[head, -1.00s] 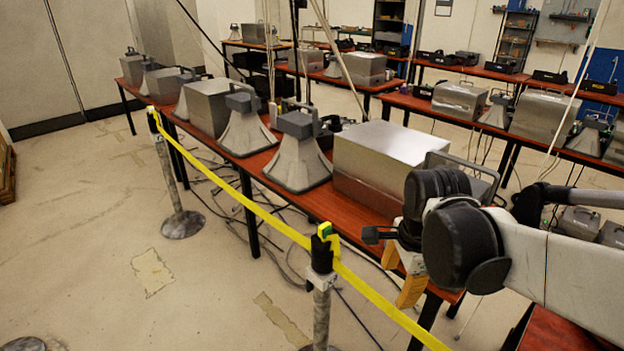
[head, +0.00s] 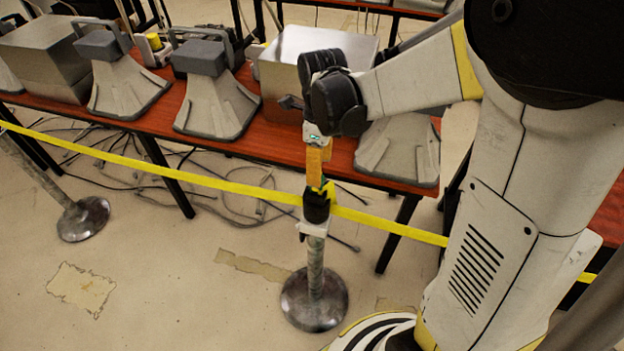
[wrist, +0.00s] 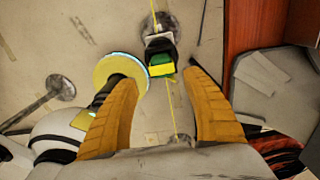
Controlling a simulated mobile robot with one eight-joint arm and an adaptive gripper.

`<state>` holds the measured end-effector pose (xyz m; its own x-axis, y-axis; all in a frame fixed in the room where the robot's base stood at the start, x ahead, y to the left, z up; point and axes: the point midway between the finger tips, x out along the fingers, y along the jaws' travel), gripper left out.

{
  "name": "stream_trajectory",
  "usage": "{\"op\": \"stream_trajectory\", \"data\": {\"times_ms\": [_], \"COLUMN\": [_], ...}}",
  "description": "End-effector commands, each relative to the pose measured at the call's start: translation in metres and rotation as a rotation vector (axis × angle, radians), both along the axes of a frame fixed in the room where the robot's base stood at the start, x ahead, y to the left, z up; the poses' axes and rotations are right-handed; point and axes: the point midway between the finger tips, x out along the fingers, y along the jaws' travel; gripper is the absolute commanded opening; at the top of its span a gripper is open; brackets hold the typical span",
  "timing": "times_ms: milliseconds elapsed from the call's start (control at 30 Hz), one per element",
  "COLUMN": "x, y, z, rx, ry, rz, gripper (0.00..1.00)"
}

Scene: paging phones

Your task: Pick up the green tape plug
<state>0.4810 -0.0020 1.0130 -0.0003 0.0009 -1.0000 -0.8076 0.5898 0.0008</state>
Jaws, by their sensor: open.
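The green tape plug (wrist: 161,67), with a yellow stripe, sits at the black top of a stanchion post in the wrist view. In the head view only a small green bit of the plug (head: 329,190) shows beside my orange fingers. My gripper (head: 316,184) points down over the post top. In the wrist view my gripper (wrist: 161,82) is open and empty, one finger to each side of the plug's line. The plug appears just beyond the fingertips; contact cannot be told.
Yellow barrier tape (head: 240,188) runs from the post (head: 316,265) to both sides. A red table (head: 240,145) with grey horn-shaped units (head: 217,105) and a metal box (head: 290,60) stands close behind. Another post base (head: 83,218) stands at left. Cables lie under the table.

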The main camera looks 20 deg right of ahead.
Motion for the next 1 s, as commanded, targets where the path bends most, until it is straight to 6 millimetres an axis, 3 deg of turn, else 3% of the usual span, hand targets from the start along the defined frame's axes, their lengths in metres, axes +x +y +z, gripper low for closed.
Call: {"op": "stream_trajectory", "data": {"times_ms": [33, 267, 533, 800, 1000], "x": [0.001, 0.002, 0.007, 0.006, 0.006], "y": [0.000, 0.000, 0.001, 0.001, 0.001], "z": [-0.009, -0.024, -0.065, -0.068, -0.068], "rx": [0.000, 0.000, 0.000, 0.000, 0.000], "ry": [0.000, 0.000, -0.001, -0.001, -0.001], "rz": [0.001, 0.002, 0.002, 0.002, 0.002], "gripper": [0.57, 0.57, 0.57, 0.57, 0.00]}}
